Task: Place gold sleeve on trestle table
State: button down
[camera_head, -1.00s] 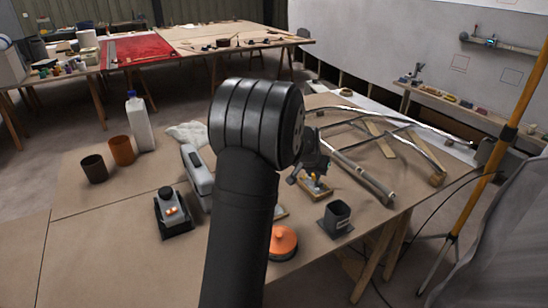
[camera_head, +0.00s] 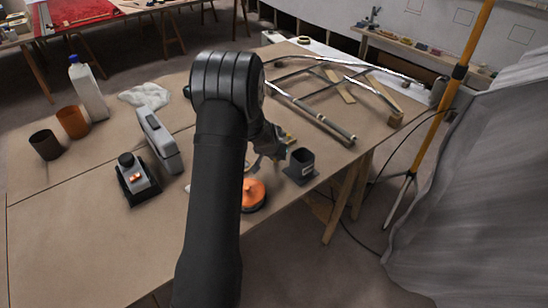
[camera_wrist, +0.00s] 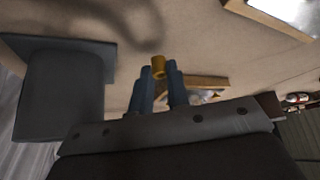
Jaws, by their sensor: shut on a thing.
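My gripper (camera_wrist: 159,72) is shut on the gold sleeve (camera_wrist: 158,67), a small gold ring pinched between the blue-grey fingertips in the wrist view. In the head view my gripper (camera_head: 272,150) hangs low over the right part of the brown trestle table (camera_head: 75,245), just left of a dark square cup.
The dark square cup (camera_head: 301,165) stands close to my gripper and looms at left in the wrist view (camera_wrist: 62,100). An orange round thing (camera_head: 253,194), a grey case (camera_head: 159,140) and a metal tube frame (camera_head: 320,120) are nearby. The table's front left is clear.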

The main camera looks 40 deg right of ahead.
jog(key=shift+f, duration=0.4)
jog(key=shift+f, duration=0.2)
jog(key=c, duration=1.4)
grip_release()
jog(key=shift+r, duration=0.1)
jog(key=shift+r, duration=0.2)
jog(key=v, duration=1.1)
jog(key=shift+s+a+r, duration=0.1)
jog(key=shift+a+r, duration=0.1)
jog(key=shift+r, duration=0.15)
